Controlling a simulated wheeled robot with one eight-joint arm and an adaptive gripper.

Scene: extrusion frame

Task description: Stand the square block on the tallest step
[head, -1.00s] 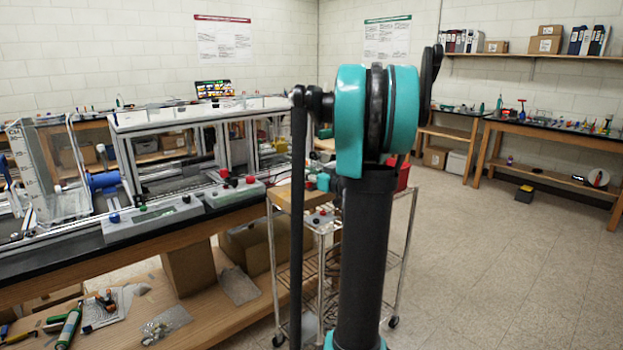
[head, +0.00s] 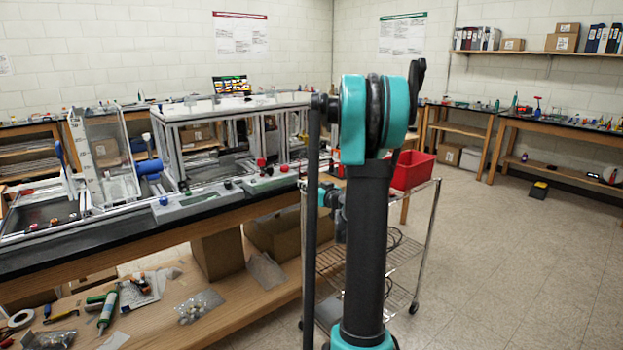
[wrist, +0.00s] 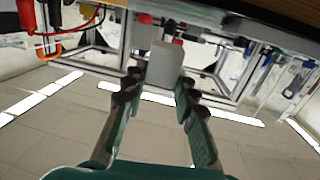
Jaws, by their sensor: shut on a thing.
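In the wrist view my gripper (wrist: 157,90) has its two green fingers with dark pads on either side of a pale grey square block (wrist: 163,64). The block is held between the fingertips and sticks out beyond them. The wrist picture is turned over, with ceiling lights below and the bench above. In the head view the gripper and block are hidden behind my arm. I cannot make out any steps in either view.
A long bench (head: 120,245) with a metal extrusion frame (head: 185,142) stands at left. A wire cart (head: 425,235) with a red bin (head: 411,169) stands behind my arm. Wooden benches (head: 560,135) line the right wall.

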